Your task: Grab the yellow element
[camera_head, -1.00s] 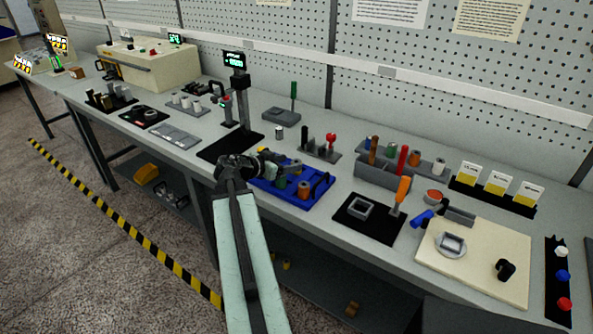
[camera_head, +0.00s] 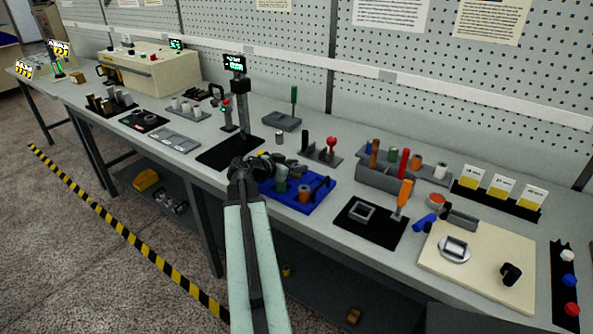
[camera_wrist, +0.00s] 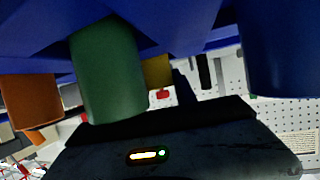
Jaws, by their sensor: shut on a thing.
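The blue tray (camera_head: 318,200) stands near the table's front edge with green and orange spools in it. My gripper (camera_head: 278,170) is at the tray's left back part; its fingers are too small and dark to make out there. In the wrist view, the yellow element (camera_wrist: 157,70) shows as a small patch in line with the middle of my gripper, partly hidden by the green spool (camera_wrist: 107,72). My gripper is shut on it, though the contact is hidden. The orange spool (camera_wrist: 30,100) is at the left, and the blue tray (camera_wrist: 185,25) fills the top.
A black display stand (camera_head: 241,110) rises behind my gripper on the left. A grey holder with a red piece (camera_head: 320,152) is behind the tray. A black mat (camera_head: 372,238) with a grey square frame lies to its right. A grey bin (camera_head: 392,181) stands farther back.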

